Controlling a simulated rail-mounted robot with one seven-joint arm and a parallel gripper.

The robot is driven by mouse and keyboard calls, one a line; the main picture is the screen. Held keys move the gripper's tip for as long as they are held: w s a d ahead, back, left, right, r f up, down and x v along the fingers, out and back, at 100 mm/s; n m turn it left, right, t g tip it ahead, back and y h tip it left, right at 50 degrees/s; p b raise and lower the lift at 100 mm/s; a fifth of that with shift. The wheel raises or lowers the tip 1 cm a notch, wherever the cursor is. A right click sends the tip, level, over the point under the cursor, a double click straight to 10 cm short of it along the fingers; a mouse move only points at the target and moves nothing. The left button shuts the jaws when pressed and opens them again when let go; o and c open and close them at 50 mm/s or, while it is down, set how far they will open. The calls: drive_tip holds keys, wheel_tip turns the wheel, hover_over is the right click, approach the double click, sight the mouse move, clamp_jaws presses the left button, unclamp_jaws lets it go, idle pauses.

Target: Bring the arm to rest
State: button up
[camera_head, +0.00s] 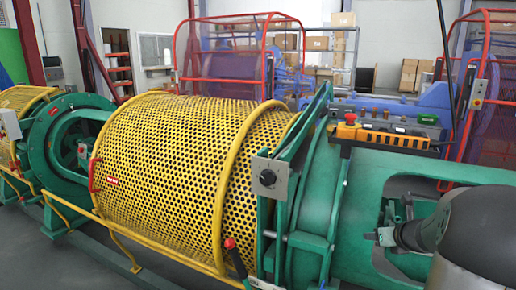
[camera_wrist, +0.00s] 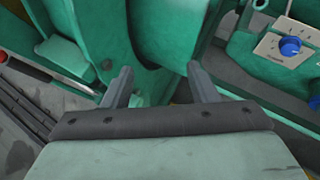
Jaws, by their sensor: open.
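My gripper (camera_wrist: 161,80) shows in the wrist view with its two grey fingers spread apart and nothing between them. Green machine frame parts (camera_wrist: 95,25) lie just beyond the fingertips. I cannot tell whether either finger touches them. In the head view, part of my dark arm (camera_head: 483,232) is at the lower right edge, in front of the green machine housing (camera_head: 375,190). The gripper end (camera_head: 384,237) reaches left over the opening in that housing.
A yellow perforated guard (camera_head: 175,150) covers the drum at left centre. A grey box with a black knob (camera_head: 268,178) and an orange control box (camera_head: 380,134) stand near the housing. In the wrist view, a panel with a blue knob (camera_wrist: 290,46) is at the upper right.

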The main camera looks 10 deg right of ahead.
drive_tip(key=s+a+r+n+g+y+p, duration=0.1)
drive_tip(key=s+a+r+n+g+y, duration=0.1)
drive_tip(key=a+n, duration=0.9)
drive_tip(key=s+a+r+n+g+y+p, duration=0.1)
drive_tip(key=s+a+n+g+y+p, duration=0.15)
drive_tip(key=a+n, duration=0.85)
drive_tip(key=s+a+n+g+h+p, duration=0.1)
drive_tip(key=s+a+n+g, duration=0.1)
drive_tip(key=s+a+n, duration=0.5)
drive_tip(key=s+a+n+g+h+p, duration=0.1)
drive_tip(key=s+a+n+g+h, duration=0.1)
drive_tip(key=s+a+n, duration=0.4)
drive_tip(key=s+n+g, duration=0.1)
drive_tip(key=s+n, duration=0.2)
drive_tip(key=s, duration=0.2)
drive_tip(key=shift+s+a+r, duration=0.15)
drive_tip(key=shift+s+a, duration=0.05)
drive_tip(key=shift+a, duration=0.2)
drive_tip(key=shift+h, duration=0.25)
